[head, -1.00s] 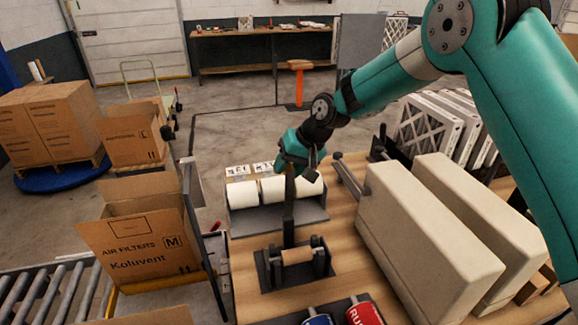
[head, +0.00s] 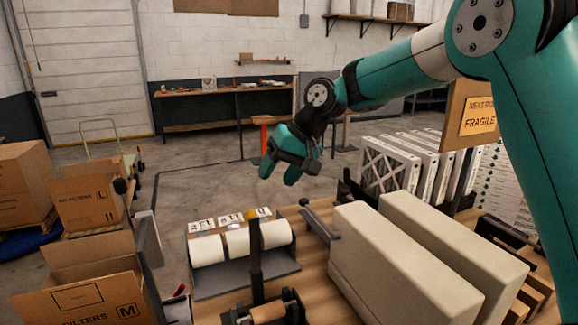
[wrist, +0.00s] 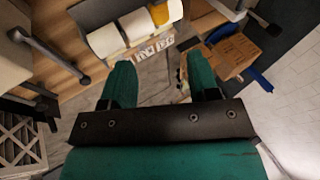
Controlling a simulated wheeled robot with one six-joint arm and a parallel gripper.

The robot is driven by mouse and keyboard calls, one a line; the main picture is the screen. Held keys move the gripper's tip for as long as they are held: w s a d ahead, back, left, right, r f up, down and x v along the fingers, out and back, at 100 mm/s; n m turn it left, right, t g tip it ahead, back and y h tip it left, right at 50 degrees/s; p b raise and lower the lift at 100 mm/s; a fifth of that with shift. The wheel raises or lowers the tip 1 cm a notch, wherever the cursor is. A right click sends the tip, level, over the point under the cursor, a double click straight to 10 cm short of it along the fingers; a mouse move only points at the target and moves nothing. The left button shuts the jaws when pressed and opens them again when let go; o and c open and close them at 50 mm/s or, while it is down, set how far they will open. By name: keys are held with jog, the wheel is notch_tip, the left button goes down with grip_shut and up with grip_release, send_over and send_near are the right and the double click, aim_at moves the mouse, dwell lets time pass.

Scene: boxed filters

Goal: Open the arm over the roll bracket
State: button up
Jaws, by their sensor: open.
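The roll bracket (head: 294,308) is a dark holder at the bottom edge of the head view, partly cut off, with a tan roll (head: 268,313) in it. Its dark arm (head: 256,262) stands upright above the roll, with a yellow tip (head: 252,214). In the wrist view the yellow tip (wrist: 160,14) shows near the top edge, in front of the white rolls. My gripper (head: 280,172) is open and empty, in the air above the arm's tip and apart from it. Both green fingers (wrist: 160,68) show apart in the wrist view.
White rolls (head: 238,243) lie in a grey tray behind the bracket. Two beige blocks (head: 380,270) stand to the right, with pleated filters (head: 388,168) behind. An open carton (head: 80,300) is at the lower left. The air around my gripper is clear.

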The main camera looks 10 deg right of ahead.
jog(key=shift+v, duration=2.25)
jog(key=s+f+n+g+b, duration=0.1)
jog(key=s+f+b, duration=0.3)
jog(key=s, duration=1.2)
jog(key=s+f+n+g+h+b, duration=0.1)
jog(key=s+f+n+b, duration=0.2)
jog(key=s+f, duration=0.6)
jog(key=s+n, duration=0.1)
jog(key=s, duration=0.6)
jog(key=shift+s+d+h+b, duration=0.25)
jog(key=shift+s+h+b, duration=0.05)
jog(key=shift+b, duration=0.05)
